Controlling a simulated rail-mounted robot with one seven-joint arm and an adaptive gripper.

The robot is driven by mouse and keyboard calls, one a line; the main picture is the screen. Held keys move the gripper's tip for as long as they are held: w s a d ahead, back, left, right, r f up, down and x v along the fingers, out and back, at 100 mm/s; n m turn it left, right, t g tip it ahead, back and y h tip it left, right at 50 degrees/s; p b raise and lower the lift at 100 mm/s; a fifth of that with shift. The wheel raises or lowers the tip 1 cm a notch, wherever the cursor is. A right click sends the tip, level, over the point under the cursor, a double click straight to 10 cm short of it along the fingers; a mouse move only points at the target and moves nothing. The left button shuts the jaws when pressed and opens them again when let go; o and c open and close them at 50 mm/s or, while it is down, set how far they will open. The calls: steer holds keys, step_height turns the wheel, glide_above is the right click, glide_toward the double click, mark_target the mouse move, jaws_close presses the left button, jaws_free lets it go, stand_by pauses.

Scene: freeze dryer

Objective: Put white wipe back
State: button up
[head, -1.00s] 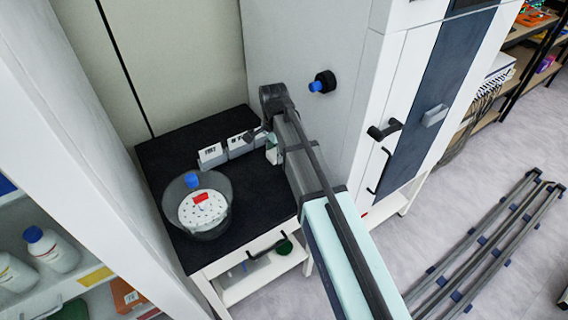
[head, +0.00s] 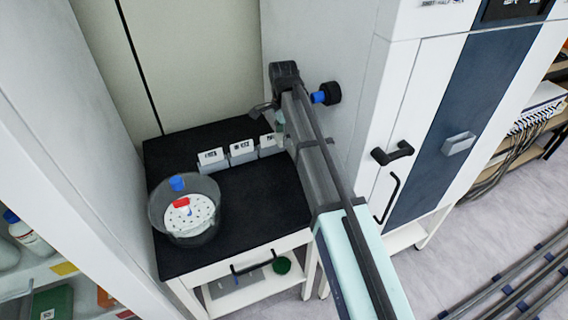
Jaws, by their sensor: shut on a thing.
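My arm reaches from the bottom right up over the black-topped cart (head: 252,205). A small dark part at its far end, which seems to be my gripper (head: 262,108), shows left of the arm, near the row of boxes. Most of the gripper and its fingertips are hidden by my arm. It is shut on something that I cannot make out. I cannot pick out the white wipe anywhere. Three small pale boxes with labels (head: 211,160) stand in a row at the back of the cart; the rightmost (head: 268,145) is close to my arm.
A clear round vessel (head: 160,218) with a perforated white disc stands at the cart's left. The white freeze dryer (head: 362,165), with a black-and-blue knob (head: 327,95) and handles, is close on the right. A white shelf (head: 40,268) with bottles is at left. The cart's front middle is clear.

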mark_target(284, 170)
step_height(284, 170, down, 14)
steer(key=shift+r+p, duration=0.2)
steer(key=shift+p, duration=1)
steer(key=shift+f, duration=0.1)
steer(key=o, duration=1)
step_height(284, 170, up, 11)
steer(key=b, duration=0.3)
steer(key=shift+f, duration=0.1)
steer(key=shift+r, duration=0.75)
